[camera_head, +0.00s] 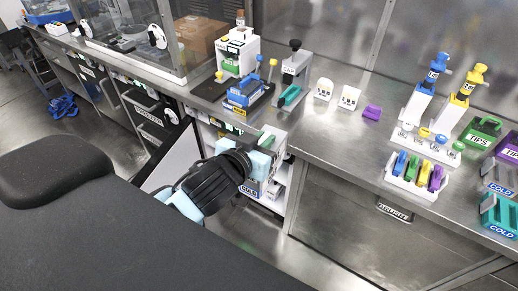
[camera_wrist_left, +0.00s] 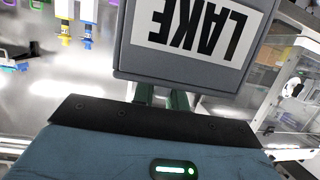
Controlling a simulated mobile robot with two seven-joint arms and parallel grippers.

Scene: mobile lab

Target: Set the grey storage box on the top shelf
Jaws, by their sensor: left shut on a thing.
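The grey storage box (camera_wrist_left: 200,70) fills the top of the left wrist view, with a white label whose large letters read "LAKE" upside down. My left gripper (camera_wrist_left: 163,97) is shut on the box at its near edge; the exact grip is partly hidden. In the head view my left gripper (camera_head: 264,152) is at the open cabinet under the counter, and mostly blocks the box there. Cabinet shelves (camera_head: 277,188) show around and below the gripper; which is the top shelf is hard to tell. My right gripper is not in view.
The steel counter (camera_head: 335,135) runs above the cabinet. A white device (camera_head: 238,52), a blue holder (camera_head: 247,92), a purple block (camera_head: 372,111) and a rack of coloured tubes (camera_head: 417,175) stand on it. An open door (camera_head: 172,160) is left of the cabinet.

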